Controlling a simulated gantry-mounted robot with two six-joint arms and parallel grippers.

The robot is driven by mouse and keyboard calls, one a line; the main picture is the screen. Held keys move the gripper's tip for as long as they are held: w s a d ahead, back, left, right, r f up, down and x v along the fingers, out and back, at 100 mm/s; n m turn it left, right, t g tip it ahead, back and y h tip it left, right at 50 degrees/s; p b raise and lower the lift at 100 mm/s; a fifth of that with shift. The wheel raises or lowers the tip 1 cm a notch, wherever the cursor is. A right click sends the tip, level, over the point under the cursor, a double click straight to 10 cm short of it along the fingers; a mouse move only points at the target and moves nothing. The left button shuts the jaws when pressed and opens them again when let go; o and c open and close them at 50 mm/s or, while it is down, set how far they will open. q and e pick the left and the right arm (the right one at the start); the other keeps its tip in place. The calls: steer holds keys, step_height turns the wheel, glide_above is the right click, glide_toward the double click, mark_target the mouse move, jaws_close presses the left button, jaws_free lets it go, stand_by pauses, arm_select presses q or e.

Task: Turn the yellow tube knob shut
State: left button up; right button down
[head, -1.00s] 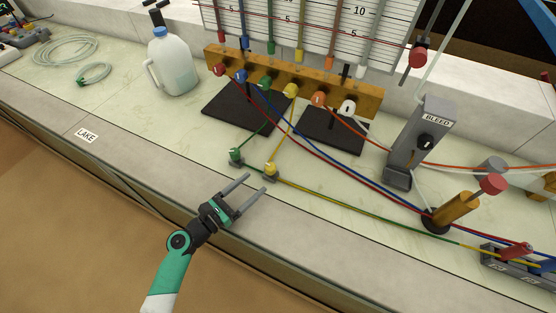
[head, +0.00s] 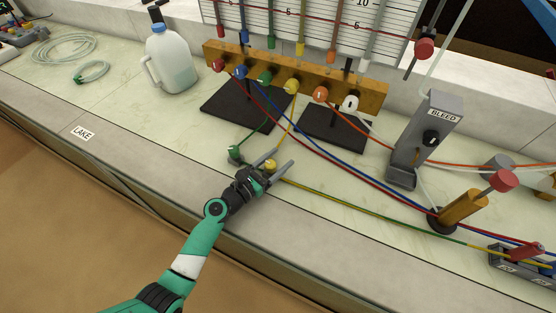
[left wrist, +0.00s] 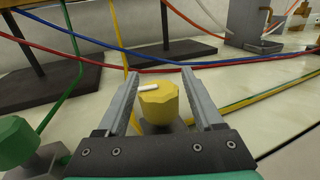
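The yellow tube knob (head: 270,165) sits low on the bench, on the yellow tube's line. In the left wrist view the yellow knob (left wrist: 158,101) is a faceted cap with a white mark on top, pointing left and slightly toward me. My left gripper (head: 280,161) is open, with one finger on each side of the knob. In the left wrist view the fingers (left wrist: 160,80) show gaps to the knob on both sides. The knob's base is partly hidden by the gripper body. My right gripper is not in view.
A green knob (head: 235,152) stands close at the left, also in the left wrist view (left wrist: 17,142). Red and blue tubes (head: 330,165) cross behind. The wooden manifold (head: 225,57) and black base plates (head: 245,108) are farther back.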

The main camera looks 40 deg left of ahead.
arm_select(q)
jaws_close()
steer(key=shift+r, duration=0.1)
steer(key=shift+a+r+n+y+p, duration=0.1)
steer(key=shift+n+y+p, duration=0.7)
steer(key=shift+y, duration=0.3)
steer(key=n+y, duration=0.1)
steer(key=n+y+p, duration=0.1)
steer(key=y, duration=0.1)
steer(key=shift+a+g, duration=0.25)
steer(key=shift+g, duration=0.05)
steer(key=shift+s+a+n+g+y+p, duration=0.15)
steer(key=shift+n+g+y+p, duration=0.25)
steer(key=shift+n+y, duration=0.55)
steer(key=shift+s+a+n+g+y, duration=0.1)
steer(key=shift+a+n+g+y, duration=0.3)
steer(key=shift+y, duration=0.6)
steer(key=shift+s+a+n+g+y, duration=0.1)
steer(key=shift+n+g+y, duration=0.45)
steer(key=shift+y, duration=0.4)
